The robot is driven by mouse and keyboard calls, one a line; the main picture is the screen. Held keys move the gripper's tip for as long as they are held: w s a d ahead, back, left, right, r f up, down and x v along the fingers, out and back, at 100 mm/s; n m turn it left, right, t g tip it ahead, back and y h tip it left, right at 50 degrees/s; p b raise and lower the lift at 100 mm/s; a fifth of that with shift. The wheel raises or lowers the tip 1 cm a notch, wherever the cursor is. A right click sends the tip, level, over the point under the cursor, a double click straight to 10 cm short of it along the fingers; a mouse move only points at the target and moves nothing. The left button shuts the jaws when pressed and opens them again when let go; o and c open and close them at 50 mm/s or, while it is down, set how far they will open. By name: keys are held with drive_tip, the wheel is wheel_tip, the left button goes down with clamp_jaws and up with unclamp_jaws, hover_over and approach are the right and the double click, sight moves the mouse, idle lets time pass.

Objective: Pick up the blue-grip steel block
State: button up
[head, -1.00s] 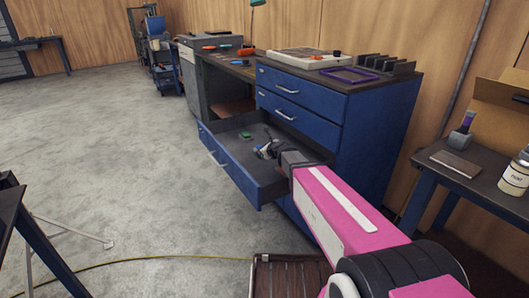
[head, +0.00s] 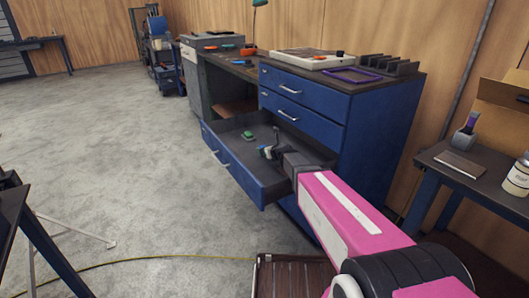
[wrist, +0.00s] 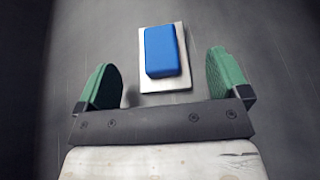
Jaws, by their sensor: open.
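The blue-grip steel block (wrist: 161,55) lies on the dark drawer floor in the wrist view, a blue grip on a pale steel plate. It shows ahead of and between my gripper's green fingertips, with a gap on each side. My gripper (wrist: 164,72) is open and empty, and no finger visibly touches the block. In the head view my gripper (head: 268,152) is inside the open blue drawer (head: 232,172). I cannot make out the block there; my gripper and arm seem to hide it.
A purple frame (head: 352,75) and a dark rack (head: 388,66) are on the cabinet top. A side bench (head: 480,180) stands right.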

drive_tip(key=x, duration=0.3)
drive_tip(key=shift+w+a, duration=0.15)
drive_tip(key=shift+w, duration=0.25)
drive_tip(key=shift+s, duration=0.1)
drive_tip(key=c, duration=1.3)
drive_tip(key=shift+r, duration=0.15)
